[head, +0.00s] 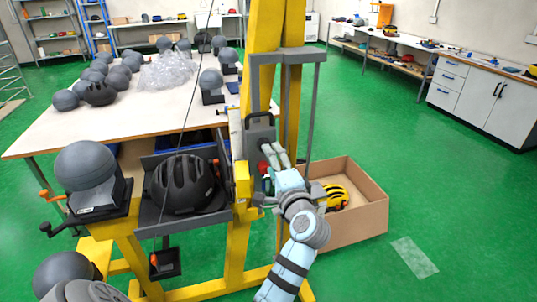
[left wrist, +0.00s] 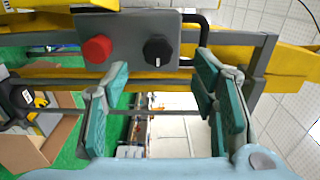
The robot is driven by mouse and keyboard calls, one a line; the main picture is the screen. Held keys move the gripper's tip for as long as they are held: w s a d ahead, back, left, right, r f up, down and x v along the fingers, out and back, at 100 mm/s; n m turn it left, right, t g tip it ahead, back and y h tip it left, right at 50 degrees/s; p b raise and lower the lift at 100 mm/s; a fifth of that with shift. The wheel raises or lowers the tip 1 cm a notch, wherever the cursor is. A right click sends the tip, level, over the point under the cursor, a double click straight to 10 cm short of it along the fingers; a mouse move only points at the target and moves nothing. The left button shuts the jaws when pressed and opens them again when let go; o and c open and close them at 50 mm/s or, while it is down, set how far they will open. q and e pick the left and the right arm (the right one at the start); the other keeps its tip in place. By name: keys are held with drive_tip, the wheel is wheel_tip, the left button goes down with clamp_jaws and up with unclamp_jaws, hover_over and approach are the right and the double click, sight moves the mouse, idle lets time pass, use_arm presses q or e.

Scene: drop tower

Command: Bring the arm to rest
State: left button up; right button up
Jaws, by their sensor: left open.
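My left gripper (head: 274,163) is in front of the yellow drop tower (head: 264,30), at the grey control box (head: 259,130). Its light blue arm comes up from the bottom of the head view. In the left wrist view the two green-padded fingers (left wrist: 160,105) stand wide apart with nothing between them. Above them in that view is the control box with a red button (left wrist: 97,48) and a black knob (left wrist: 157,50). I cannot tell whether a finger touches the box. My right gripper is not in view.
A black helmet (head: 182,184) sits on a grey tray beside a grey headform (head: 85,165). A table (head: 130,118) with several headforms is behind.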

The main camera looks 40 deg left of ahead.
use_arm(q)
drive_tip(key=shift+f, duration=0.1)
idle(0.3)
drive_tip(key=w+d+f+t+h, duration=0.1)
drive_tip(key=w+d+f+h, duration=0.35)
drive_tip(key=f, duration=0.45)
drive_tip(key=w+d+f+t+h, duration=0.25)
drive_tip(key=d+f+h, duration=0.2)
drive_tip(key=f, duration=0.35)
drive_tip(key=s+d+f+n+g+h, duration=0.1)
drive_tip(key=s+d+f+g+h, duration=0.15)
drive_tip(key=f, duration=0.65)
drive_tip(key=s+d+f+g+h, duration=0.1)
drive_tip(key=s+f, duration=0.3)
drive_tip(key=f, duration=0.5)
drive_tip(key=s+f+n+g+h, duration=0.2)
drive_tip(key=s+f+n+g, duration=0.25)
drive_tip(key=s+f, duration=1.55)
drive_tip(key=s+a+f+g, duration=0.1)
drive_tip(key=s+f+g, duration=0.1)
drive_tip(key=s, duration=1.1)
drive_tip(key=s+a+f+g, duration=0.2)
drive_tip(key=s, duration=1.1)
drive_tip(key=shift+s+n+g, duration=0.2)
drive_tip(key=shift+n+g, duration=0.15)
drive_tip(key=shift+n, duration=0.1)
